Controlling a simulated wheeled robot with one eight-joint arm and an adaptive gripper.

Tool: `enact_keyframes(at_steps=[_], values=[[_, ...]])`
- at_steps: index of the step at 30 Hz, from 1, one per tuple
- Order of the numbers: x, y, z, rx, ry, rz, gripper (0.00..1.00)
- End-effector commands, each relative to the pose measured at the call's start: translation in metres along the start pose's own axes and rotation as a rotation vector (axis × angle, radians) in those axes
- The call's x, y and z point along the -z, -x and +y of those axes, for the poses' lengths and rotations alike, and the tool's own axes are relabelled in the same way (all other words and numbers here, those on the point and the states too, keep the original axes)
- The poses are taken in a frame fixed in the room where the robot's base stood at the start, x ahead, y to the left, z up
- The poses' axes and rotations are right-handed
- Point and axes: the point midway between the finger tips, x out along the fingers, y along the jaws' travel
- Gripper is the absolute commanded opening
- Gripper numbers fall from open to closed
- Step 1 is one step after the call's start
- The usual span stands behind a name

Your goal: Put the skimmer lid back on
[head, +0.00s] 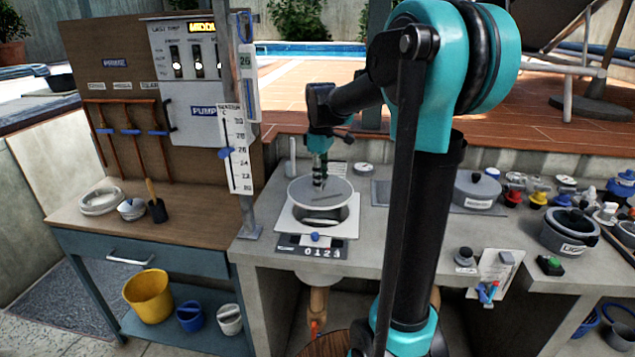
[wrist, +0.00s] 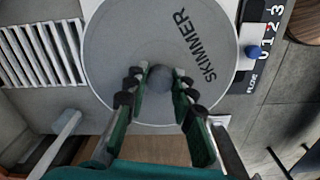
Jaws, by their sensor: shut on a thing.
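The skimmer lid (head: 322,193) is a round light-grey disc with a central knob, held level above the white square skimmer frame (head: 288,221). The dark round opening of the skimmer shows below the lid's front edge, so the lid is apart from it there. In the wrist view the lid (wrist: 122,52) carries the word SKIMMER. My gripper (head: 319,183) points down over the lid's middle; in the wrist view its green fingers (wrist: 160,88) are closed around the grey knob. The far part of the opening is hidden by the lid.
A 0-1-2-3 scale with a blue slider (head: 315,237) lies in front of the skimmer. A post with a ruler (head: 236,150) stands left. A grey lidded pot (head: 477,192) and several small coloured parts stand right. A slotted grate (wrist: 42,52) lies beside the skimmer.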

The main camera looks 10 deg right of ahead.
Motion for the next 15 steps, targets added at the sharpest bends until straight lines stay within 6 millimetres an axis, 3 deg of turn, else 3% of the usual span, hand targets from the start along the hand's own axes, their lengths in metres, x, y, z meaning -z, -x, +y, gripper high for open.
enact_keyframes(at_steps=[15], values=[[-0.001,-0.037,-0.001,0.000,-0.006,0.000,0.00]])
